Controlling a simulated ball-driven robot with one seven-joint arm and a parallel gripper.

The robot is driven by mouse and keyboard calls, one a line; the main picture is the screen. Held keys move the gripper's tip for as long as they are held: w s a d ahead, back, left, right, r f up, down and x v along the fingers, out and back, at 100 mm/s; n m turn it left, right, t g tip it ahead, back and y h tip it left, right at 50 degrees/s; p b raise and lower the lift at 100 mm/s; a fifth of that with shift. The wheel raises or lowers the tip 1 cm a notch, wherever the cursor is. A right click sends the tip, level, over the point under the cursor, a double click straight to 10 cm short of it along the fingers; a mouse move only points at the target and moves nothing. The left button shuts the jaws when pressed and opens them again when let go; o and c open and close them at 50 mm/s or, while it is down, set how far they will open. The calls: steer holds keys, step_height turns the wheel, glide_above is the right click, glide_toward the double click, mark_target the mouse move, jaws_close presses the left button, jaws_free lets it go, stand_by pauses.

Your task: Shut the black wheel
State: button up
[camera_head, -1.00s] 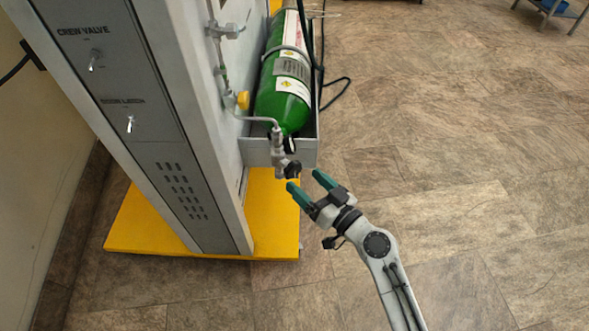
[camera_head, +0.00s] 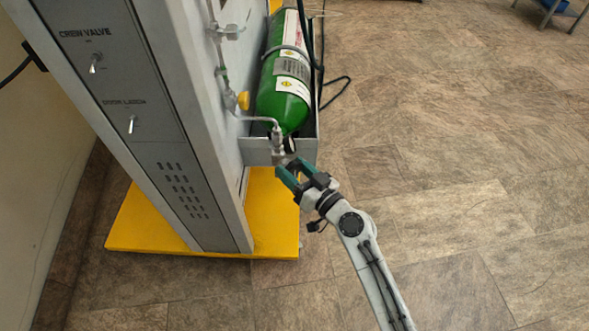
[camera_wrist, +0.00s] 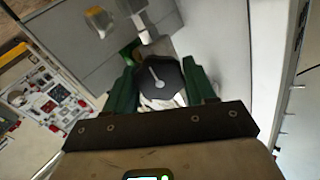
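The black wheel (camera_wrist: 160,80) shows in the wrist view as a dark, many-sided knob with a pale mark on its face. It lies between the two green fingers of my gripper (camera_wrist: 163,88), which are apart on either side of it. Whether the fingers touch it I cannot tell. In the head view my gripper (camera_head: 290,170) is at the valve fitting (camera_head: 278,150) below the green cylinder (camera_head: 283,85), and its fingers mostly hide the wheel there.
The grey cabinet (camera_head: 165,150) with toggle switches stands left of my gripper on a yellow base (camera_head: 272,215). A yellow knob (camera_head: 243,101) is on its side. A grey bracket (camera_head: 255,149) holds the cylinder.

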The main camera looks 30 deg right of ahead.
steer(key=c, duration=0.5)
